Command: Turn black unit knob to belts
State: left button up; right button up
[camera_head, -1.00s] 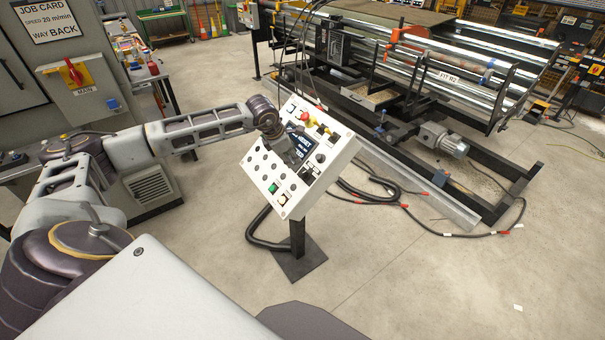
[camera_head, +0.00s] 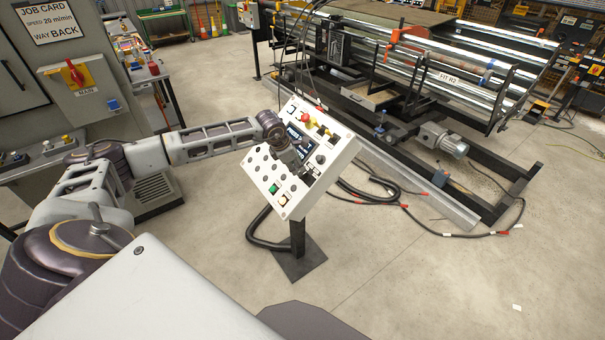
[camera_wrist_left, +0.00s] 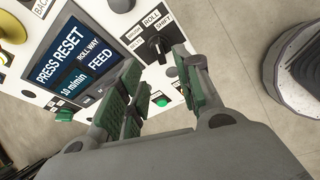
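The white control panel (camera_head: 262,170) stands tilted on a post, with a blue-lit screen (camera_head: 296,134) and several knobs and buttons. In the left wrist view a black knob (camera_wrist_left: 158,45) with a pale pointer sits on the panel, right of the screen (camera_wrist_left: 75,55). My left gripper (camera_head: 297,160) is over the panel. In the left wrist view the gripper (camera_wrist_left: 160,62) is open, its green-padded fingers apart and nothing between them, the knob just beyond the tips.
A green button (camera_wrist_left: 160,100) shows between the fingers and a yellow one (camera_wrist_left: 12,25) at the upper left. Behind the panel is the roller machine (camera_head: 440,75). Cables (camera_head: 385,195) lie on the floor.

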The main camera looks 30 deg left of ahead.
aim_at(303, 174)
pick_arm(q)
jog(key=shift+p+x, duration=0.65)
jog(key=shift+x, duration=3.75)
jog(key=shift+s, duration=0.1)
jog(key=c, duration=0.6)
